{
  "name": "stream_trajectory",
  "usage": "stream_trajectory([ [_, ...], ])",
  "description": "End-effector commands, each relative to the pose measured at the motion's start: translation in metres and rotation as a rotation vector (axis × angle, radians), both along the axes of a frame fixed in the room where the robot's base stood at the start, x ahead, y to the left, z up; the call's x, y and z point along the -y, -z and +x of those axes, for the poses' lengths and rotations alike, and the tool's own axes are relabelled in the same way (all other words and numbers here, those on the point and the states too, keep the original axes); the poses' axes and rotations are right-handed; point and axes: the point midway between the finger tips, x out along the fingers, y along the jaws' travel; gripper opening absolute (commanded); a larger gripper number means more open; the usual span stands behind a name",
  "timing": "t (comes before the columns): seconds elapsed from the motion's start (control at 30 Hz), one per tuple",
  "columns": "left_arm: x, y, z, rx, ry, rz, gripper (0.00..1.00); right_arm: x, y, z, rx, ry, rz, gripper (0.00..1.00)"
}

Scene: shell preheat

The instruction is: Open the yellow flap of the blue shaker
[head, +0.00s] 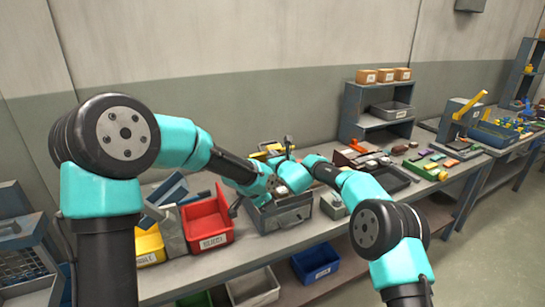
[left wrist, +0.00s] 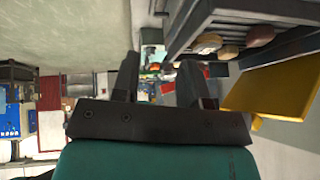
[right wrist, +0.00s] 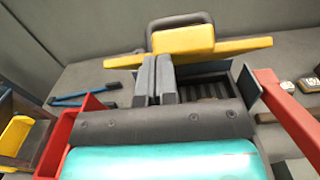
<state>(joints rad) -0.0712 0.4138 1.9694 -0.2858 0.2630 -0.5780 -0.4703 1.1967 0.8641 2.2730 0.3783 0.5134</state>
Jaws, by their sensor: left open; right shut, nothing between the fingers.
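The yellow flap (right wrist: 185,41), a wide yellow piece with a raised block and a dark handle, shows in the right wrist view beyond my fingers. Below it is the blue-grey shaker box (right wrist: 249,84) with dark slats inside. A little yellow (head: 267,149) also shows in the head view behind my arms. My right gripper (right wrist: 157,62) is shut and empty in front of the flap; I cannot tell if it touches. My left gripper (left wrist: 158,64) is open and empty. A yellow panel (left wrist: 270,98) is to its right in the left wrist view. My arms hide much of the shaker in the head view.
A red bin (head: 206,222) and a yellow bin (head: 150,246) stand left of a grey box (head: 287,217). A red bar (right wrist: 288,112) crosses the right wrist view at right. A blue bin (head: 316,263) sits below the tabletop. A grey shelf (head: 366,127) stands behind.

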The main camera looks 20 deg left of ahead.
Motion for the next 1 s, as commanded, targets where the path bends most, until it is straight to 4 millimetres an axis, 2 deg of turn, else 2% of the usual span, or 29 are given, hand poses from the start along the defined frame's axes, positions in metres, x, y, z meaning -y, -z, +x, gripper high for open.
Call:
stream_trajectory([
  [0.03, 0.002, 0.021, -0.006, -0.031, -0.020, -0.019, 0.40, 0.000, 0.000, 0.000, -0.001, 0.000, -0.001, 0.00],
  [0.17, 0.009, 0.077, -0.026, -0.119, -0.099, -0.081, 0.40, 0.000, 0.000, 0.000, -0.001, 0.000, -0.001, 0.00],
  [0.27, 0.014, 0.127, -0.050, -0.201, -0.180, -0.136, 0.40, 0.000, 0.000, 0.000, -0.001, 0.000, -0.001, 0.00],
  [0.4, 0.020, 0.190, -0.093, -0.319, -0.311, -0.205, 0.40, 0.000, 0.000, 0.000, -0.001, 0.000, -0.001, 0.00],
  [0.6, 0.025, 0.265, -0.166, -0.483, -0.516, -0.280, 0.40, 0.000, 0.000, 0.000, -0.001, 0.000, -0.001, 0.00],
  [0.7, 0.028, 0.293, -0.205, -0.561, -0.620, -0.304, 0.40, 0.000, 0.000, 0.000, -0.001, 0.000, -0.001, 0.00],
  [0.8, 0.029, 0.313, -0.239, -0.623, -0.713, -0.320, 0.40, 0.000, 0.001, 0.000, -0.001, 0.000, -0.001, 0.00],
  [0.9, 0.030, 0.324, -0.264, -0.665, -0.780, -0.328, 0.40, 0.000, 0.001, 0.000, -0.001, 0.000, -0.001, 0.00],
  [1.0, 0.030, 0.329, -0.277, -0.686, -0.818, -0.332, 0.40, 0.000, 0.001, 0.000, -0.001, 0.000, -0.001, 0.00],
])
